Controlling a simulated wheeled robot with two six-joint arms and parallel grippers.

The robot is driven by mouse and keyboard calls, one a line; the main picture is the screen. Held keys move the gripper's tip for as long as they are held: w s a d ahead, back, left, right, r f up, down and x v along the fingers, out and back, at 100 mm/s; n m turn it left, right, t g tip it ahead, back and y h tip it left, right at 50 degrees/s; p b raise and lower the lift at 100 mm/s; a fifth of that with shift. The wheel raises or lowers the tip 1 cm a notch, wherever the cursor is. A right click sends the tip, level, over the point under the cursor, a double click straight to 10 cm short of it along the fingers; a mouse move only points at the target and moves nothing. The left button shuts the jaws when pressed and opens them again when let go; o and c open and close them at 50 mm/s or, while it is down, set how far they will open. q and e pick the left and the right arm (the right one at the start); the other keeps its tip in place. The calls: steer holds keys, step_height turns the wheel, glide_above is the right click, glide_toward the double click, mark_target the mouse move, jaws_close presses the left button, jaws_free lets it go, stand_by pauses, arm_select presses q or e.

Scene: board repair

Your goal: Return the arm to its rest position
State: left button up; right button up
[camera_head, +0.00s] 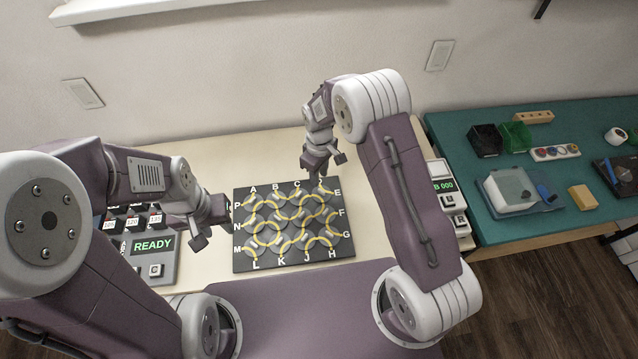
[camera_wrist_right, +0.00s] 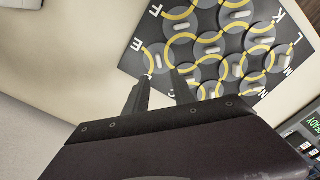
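The black board (camera_head: 243,262) lies on the pale table, with round tiles bearing yellow curved tracks and white letters round its edge. It also fills the upper right of the right wrist view (camera_wrist_right: 150,68). My right gripper (camera_head: 317,180) is above the board's far edge near letters C and D. In the right wrist view its two fingers (camera_wrist_right: 160,82) stand apart with nothing between them. My left gripper (camera_head: 214,224) is just left of the board near letters P and N. Its fingertips are too small to judge.
A grey panel (camera_head: 160,272) reading READY stands left of the board, partly hidden by my left arm. Another display unit (camera_head: 445,186) is right of my right arm. A teal table (camera_head: 465,129) at the right holds bins, a yellow block (camera_head: 582,196) and tools. A wall stands behind.

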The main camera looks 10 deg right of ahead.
step_height(320, 180, up, 2)
steer(key=shift+r, duration=0.15)
stand_by(0.4)
steer(key=s+d+r+m+t, duration=0.2)
steer(key=d+r, duration=0.4)
steer(key=r, duration=0.4)
steer(key=s+d+m, duration=0.1)
steer(key=s+m, duration=0.2)
steer(key=s, duration=0.5)
steer(key=s+d+f+m, duration=0.1)
steer(key=s+m, duration=0.3)
steer(key=s, duration=0.4)
steer(key=shift+d+f+m+g, duration=0.15)
steer(key=shift+d+m+g, duration=0.2)
steer(key=shift+d, duration=0.45)
